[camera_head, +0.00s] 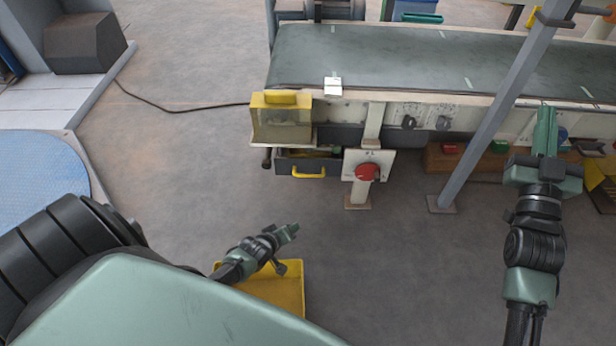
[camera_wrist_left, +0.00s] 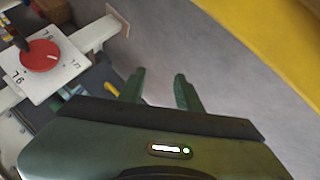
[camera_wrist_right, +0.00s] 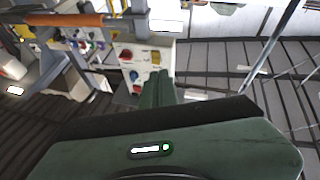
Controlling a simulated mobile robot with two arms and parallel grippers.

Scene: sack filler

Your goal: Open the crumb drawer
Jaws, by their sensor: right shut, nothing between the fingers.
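The crumb drawer (camera_head: 284,167) is a dark grey box with a yellow handle (camera_head: 309,174), below the left end of the conveyor. A strip of its inside shows behind the front, so it appears partly pulled out. My left gripper (camera_head: 294,230) is in front of and below the drawer, apart from the handle. In the left wrist view its two fingers (camera_wrist_left: 158,80) are spread with nothing between them. My right gripper (camera_head: 546,112) is shut and empty at the right, by the conveyor's front side. Its closed fingers show in the right wrist view (camera_wrist_right: 157,82).
A red knob (camera_head: 367,172) on a white plate is right of the drawer. A yellow-topped box (camera_head: 281,115) sits above it. A grey post (camera_head: 485,125) slants up at the right. A yellow bin (camera_head: 285,290) stands beneath my left arm. Floor before the drawer is clear.

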